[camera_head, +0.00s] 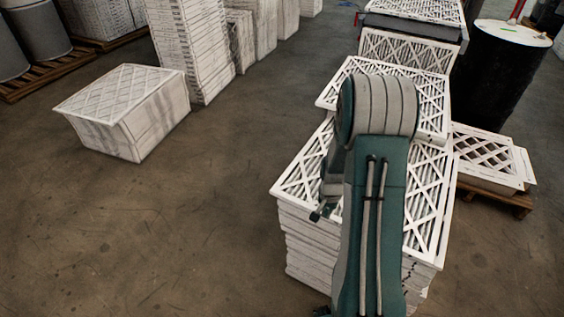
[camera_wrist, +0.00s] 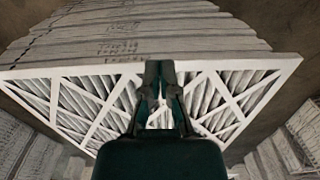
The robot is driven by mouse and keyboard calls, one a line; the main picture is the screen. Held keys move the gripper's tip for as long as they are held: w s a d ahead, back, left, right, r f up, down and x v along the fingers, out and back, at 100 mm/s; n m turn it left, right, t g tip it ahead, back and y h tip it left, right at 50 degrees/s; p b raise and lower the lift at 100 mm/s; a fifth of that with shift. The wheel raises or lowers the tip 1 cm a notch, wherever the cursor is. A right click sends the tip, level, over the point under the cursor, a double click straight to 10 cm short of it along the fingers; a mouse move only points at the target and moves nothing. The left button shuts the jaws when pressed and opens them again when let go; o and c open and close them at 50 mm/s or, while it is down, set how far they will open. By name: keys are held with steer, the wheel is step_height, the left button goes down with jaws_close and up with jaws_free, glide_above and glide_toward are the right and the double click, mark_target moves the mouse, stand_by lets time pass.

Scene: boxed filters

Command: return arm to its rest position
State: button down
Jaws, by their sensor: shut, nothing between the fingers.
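My arm reaches out over a stack of white boxed filters (camera_head: 305,245) in the head view. Its end is mostly hidden behind my own arm links there, with only a small dark part showing at the left side of the arm. In the wrist view my gripper (camera_wrist: 160,80) is shut and empty, its two dark fingers together. It shows in front of the lattice top of a filter (camera_wrist: 75,100). I cannot tell how close the fingertips are to it.
A separate filter stack (camera_head: 125,110) stands on the floor at left. Taller stacks (camera_head: 190,45) are at the back. A black drum (camera_head: 500,75) and a low palleted filter (camera_head: 490,160) are at right. The floor at front left (camera_head: 130,235) is clear.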

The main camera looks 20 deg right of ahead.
steer(key=s+a+r+n+t, duration=0.15)
steer(key=a+r, duration=0.35)
steer(key=r, duration=0.5)
steer(key=a+r+n+t, duration=0.1)
steer(key=a+r+n, duration=0.3)
steer(key=r, duration=0.6)
steer(key=s+a+r+n+t, duration=0.3)
steer(key=s+a+r+n, duration=0.2)
steer(key=s+a+r, duration=0.6)
steer(key=s+r, duration=0.1)
steer(key=s, duration=0.2)
steer(key=shift+r, duration=0.4)
